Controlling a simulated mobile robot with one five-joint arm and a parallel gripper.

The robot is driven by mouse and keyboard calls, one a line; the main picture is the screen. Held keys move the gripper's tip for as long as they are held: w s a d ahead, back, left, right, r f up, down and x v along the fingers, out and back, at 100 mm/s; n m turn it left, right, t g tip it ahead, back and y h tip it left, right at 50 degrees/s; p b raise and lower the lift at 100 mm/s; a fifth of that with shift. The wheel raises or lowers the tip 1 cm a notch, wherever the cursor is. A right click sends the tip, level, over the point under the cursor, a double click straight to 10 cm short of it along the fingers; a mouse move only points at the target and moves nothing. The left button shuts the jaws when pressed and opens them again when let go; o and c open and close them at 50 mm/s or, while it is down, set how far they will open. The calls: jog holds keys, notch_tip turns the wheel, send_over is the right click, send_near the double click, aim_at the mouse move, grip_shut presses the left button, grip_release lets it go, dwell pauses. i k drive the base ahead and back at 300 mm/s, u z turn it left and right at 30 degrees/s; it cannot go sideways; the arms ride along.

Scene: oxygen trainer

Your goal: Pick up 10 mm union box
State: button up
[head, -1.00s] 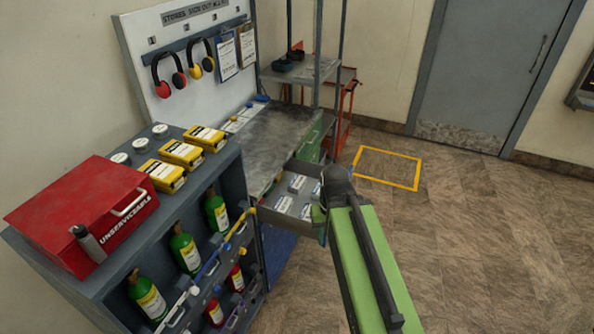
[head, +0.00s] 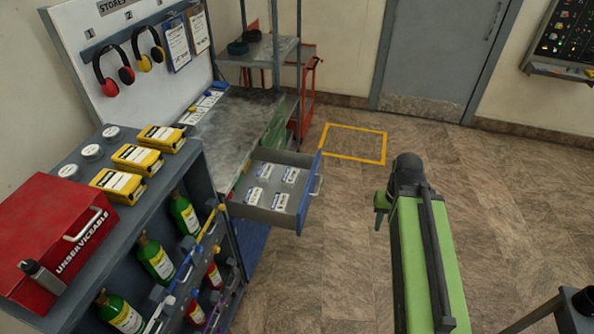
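Several small white labelled boxes lie in the open drawer (head: 253,215) of the workbench. One box (head: 253,195) is at the near left, another box (head: 280,201) at the near right, and others lie farther back. Their labels are too small to read, so I cannot tell which is the 10 mm union box. My gripper (head: 380,212) is at the end of my green arm, to the right of the drawer and apart from it. Its fingers are mostly hidden behind the arm's end, and whether they are open does not show.
A grey rack (head: 140,224) with green and red bottles stands left of the drawer, with a red box (head: 45,225) and yellow cases on top. The workbench top (head: 235,128) is behind the drawer. Floor with a yellow outlined square (head: 353,143) is clear to the right.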

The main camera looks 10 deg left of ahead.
aim_at(265, 173)
jog(key=z, duration=0.1)
jog(key=i, duration=1.2)
jog(key=z, duration=0.15)
jog(key=k, duration=0.1)
jog(key=u, duration=3.2)
jog(key=k, duration=0.7)
jog(key=z, duration=0.2)
jog(key=i, duration=1.15)
